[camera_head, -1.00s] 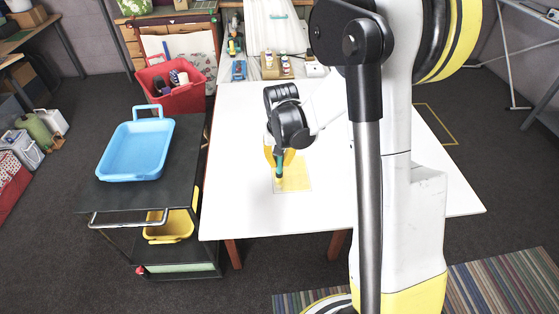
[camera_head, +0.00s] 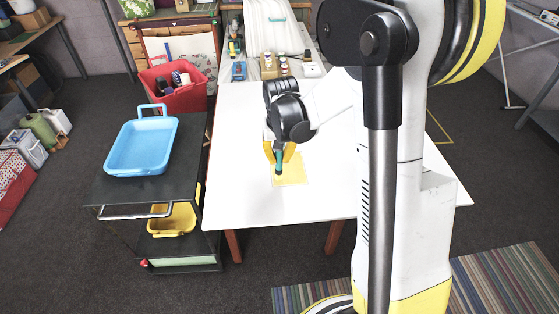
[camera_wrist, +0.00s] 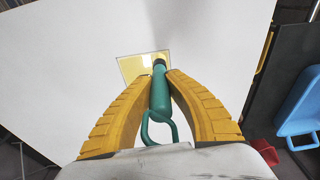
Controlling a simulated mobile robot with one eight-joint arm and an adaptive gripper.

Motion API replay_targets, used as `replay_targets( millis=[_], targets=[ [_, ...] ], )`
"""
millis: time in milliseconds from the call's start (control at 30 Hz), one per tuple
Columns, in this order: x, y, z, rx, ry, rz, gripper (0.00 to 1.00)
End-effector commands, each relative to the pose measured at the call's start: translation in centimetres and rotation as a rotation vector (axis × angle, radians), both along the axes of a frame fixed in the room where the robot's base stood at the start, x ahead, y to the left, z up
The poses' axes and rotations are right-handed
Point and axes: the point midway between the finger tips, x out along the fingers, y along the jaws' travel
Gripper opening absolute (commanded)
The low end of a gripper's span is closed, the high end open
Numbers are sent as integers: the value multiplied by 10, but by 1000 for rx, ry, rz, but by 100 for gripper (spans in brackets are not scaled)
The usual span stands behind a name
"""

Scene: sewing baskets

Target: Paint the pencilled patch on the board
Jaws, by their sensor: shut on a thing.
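The white board (camera_head: 250,208) is a large flat top. The pencilled patch (camera_head: 293,171) is a small square on it, covered in yellow in the head view. In the wrist view the patch (camera_wrist: 130,66) has a thin dark outline, and its yellow looks uneven. My gripper (camera_head: 280,150) is over the patch. Its yellow fingers in the wrist view (camera_wrist: 162,82) are shut on a green-handled tool (camera_wrist: 160,98) with a loop at its end. The tool's dark tip (camera_wrist: 159,62) is at the patch; whether it touches is unclear. The fingers and tool hide part of the patch.
A black cart (camera_head: 110,190) with a blue tray (camera_head: 143,148) and a yellow bin (camera_head: 173,222) stands left of the board. A red basket (camera_head: 165,99) is behind it. Small bottles (camera_head: 283,67) stand at the back. The board around the patch is clear.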

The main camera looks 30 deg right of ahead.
Motion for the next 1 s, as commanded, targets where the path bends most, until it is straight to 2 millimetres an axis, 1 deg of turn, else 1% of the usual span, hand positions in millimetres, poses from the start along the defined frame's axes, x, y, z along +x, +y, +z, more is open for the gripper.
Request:
replay_targets(
  millis=[33, 200, 400, 1000],
  targets=[
    [1, 0, 8, 0, 0, 0, 0],
    [3, 0, 23, 0, 0, 1, 0],
    [5, 0, 35, 0, 0, 2, 0],
    [5, 0, 35, 0, 0, 2, 0]
  ],
)
